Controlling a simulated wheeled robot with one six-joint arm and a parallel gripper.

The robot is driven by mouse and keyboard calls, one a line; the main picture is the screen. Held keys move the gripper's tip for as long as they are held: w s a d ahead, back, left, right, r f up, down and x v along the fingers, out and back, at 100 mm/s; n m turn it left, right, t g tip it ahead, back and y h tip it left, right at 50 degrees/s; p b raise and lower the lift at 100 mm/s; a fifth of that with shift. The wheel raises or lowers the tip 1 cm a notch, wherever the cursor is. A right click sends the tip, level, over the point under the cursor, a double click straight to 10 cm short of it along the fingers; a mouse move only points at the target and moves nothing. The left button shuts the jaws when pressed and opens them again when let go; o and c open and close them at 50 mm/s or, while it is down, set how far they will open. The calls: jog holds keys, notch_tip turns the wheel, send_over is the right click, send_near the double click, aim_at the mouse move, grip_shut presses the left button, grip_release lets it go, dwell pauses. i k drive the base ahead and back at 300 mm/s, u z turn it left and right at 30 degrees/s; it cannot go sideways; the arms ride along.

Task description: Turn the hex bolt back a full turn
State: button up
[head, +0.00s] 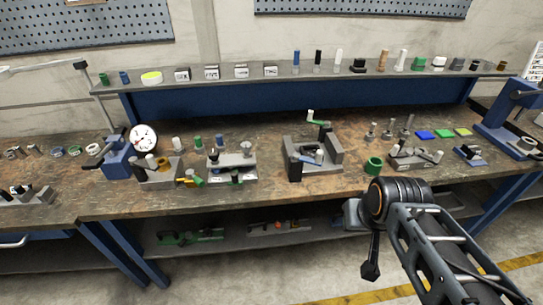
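The hex bolt cannot be picked out with certainty at this size. Several grey upright bolt-like pieces (389,132) stand at the back of the bench, right of centre. A grey block fixture (300,158) with a green crank handle (317,122) stands at the middle of the bench. A grey fixture with small posts (408,160) sits to its right. My arm rises from the lower right. What seems to be my gripper (371,271) hangs dark and narrow in front of the bench, apart from everything on it. Whether its fingers are open is not visible.
The wooden workbench (270,189) carries a dial gauge (143,138), a green ring (374,165), coloured pads (443,133) and a blue press (508,120). A back shelf (215,75) holds small parts. A lower shelf lies beneath. Floor in front is clear.

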aim_at(246, 147)
jog(key=u, duration=0.75)
jog(key=i, duration=1.3)
jog(key=u, duration=0.1)
